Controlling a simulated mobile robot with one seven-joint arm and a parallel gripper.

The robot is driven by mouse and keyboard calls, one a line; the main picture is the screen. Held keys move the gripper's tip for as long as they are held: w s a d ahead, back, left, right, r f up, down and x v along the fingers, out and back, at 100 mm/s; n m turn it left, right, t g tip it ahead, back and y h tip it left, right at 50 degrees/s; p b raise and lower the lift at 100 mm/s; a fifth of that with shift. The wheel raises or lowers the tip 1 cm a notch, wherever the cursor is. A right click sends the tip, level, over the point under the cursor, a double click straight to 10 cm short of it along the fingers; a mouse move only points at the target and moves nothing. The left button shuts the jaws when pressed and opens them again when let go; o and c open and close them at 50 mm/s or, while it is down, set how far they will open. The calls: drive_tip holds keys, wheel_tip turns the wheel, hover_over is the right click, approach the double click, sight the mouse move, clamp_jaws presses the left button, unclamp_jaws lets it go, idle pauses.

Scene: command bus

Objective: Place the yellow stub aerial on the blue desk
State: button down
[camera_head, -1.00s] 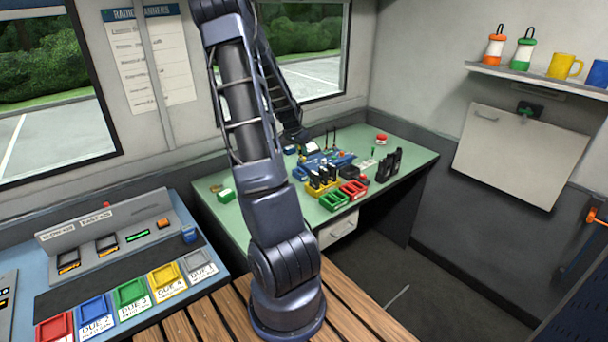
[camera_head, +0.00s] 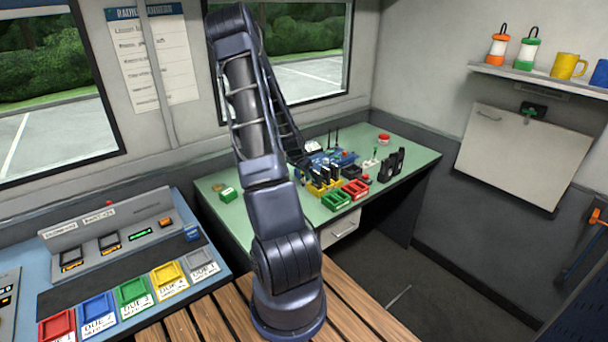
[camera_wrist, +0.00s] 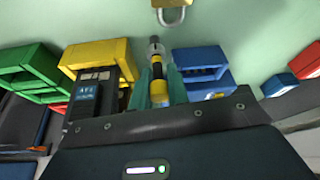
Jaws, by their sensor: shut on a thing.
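The yellow stub aerial (camera_wrist: 158,88) has yellow and black bands and a grey tip. It stands between the green fingers of my gripper (camera_wrist: 160,76) in the wrist view, and the gripper is shut on it. Green desk top and coloured bins lie beyond it; whether it touches anything below I cannot tell. In the head view my arm reaches over the green desk, and its gripper and the aerial are too hidden to make out. The blue desk (camera_head: 24,264) is at the lower left of the head view, with a grey console and coloured trays on it.
The green desk (camera_head: 232,222) carries bins, radios and a red button (camera_head: 384,138). In the wrist view a yellow bin (camera_wrist: 98,52), a blue bin (camera_wrist: 200,57) and a dark radio (camera_wrist: 88,100) flank the aerial; a padlock (camera_wrist: 171,16) lies beyond. The blue desk's front holds several trays.

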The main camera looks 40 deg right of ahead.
drive_tip(key=c, duration=1.3)
unclamp_jaws()
drive_tip(key=shift+f, duration=0.1)
drive_tip(key=shift+c, duration=0.2)
drive_tip(key=w+v, duration=0.1)
drive_tip(key=v, duration=1.1)
drive_tip(key=s+a+r+n+t+y, duration=0.1)
drive_tip(key=a+r+n, duration=0.1)
drive_tip(key=a+r, duration=0.3)
drive_tip(key=s+a+r+n+t+y, duration=0.15)
drive_tip(key=a+r, duration=0.25)
drive_tip(key=a, duration=0.4)
drive_tip(key=s+a+r+n+y, duration=0.1)
drive_tip(key=s+a+r+n, duration=0.3)
drive_tip(key=a, duration=0.4)
drive_tip(key=s+a+r+n+y, duration=0.1)
drive_tip(key=s+a+r+n, duration=0.3)
drive_tip(key=s+a+r, duration=0.2)
drive_tip(key=a+r, duration=0.2)
drive_tip(key=a, duration=0.1)
drive_tip(key=shift+s+a+r+t, duration=0.15)
drive_tip(key=shift+s+r+t, duration=0.2)
drive_tip(key=shift+r, duration=0.05)
drive_tip(key=shift+o, duration=0.2)
drive_tip(key=s+a+r+n, duration=0.3)
drive_tip(key=s+a, duration=0.3)
drive_tip(key=s, duration=0.4)
drive_tip(key=shift+a+n+t, duration=0.3)
drive_tip(key=shift+a+n, duration=0.1)
drive_tip(key=shift+n, duration=0.45)
